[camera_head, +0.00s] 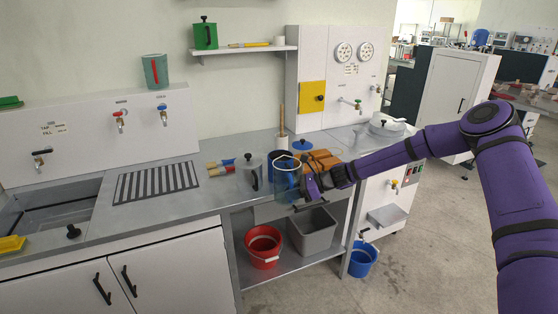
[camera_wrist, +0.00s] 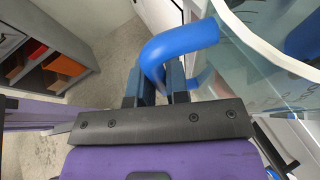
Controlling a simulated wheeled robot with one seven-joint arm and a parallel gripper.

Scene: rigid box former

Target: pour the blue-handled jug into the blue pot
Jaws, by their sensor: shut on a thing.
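The blue-handled jug (camera_head: 287,183) is a clear, bluish, see-through vessel near the counter's front edge in the head view. It looks upright. My gripper (camera_head: 311,187) is at its right side, shut on its blue handle (camera_wrist: 178,45). In the wrist view the jug's clear wall (camera_wrist: 255,80) fills the right side, and my gripper (camera_wrist: 160,85) has its fingers around the handle. A dark blue pot (camera_head: 279,156) stands just behind the jug, partly hidden by it. I cannot tell whether the jug holds anything.
A grey lidded pot (camera_head: 250,175) stands just left of the jug. A blue lid (camera_head: 302,144) and orange-brown boards (camera_head: 322,159) lie behind to the right. Below are a red bucket (camera_head: 263,247), a grey bin (camera_head: 313,233) and a blue bucket (camera_head: 362,261).

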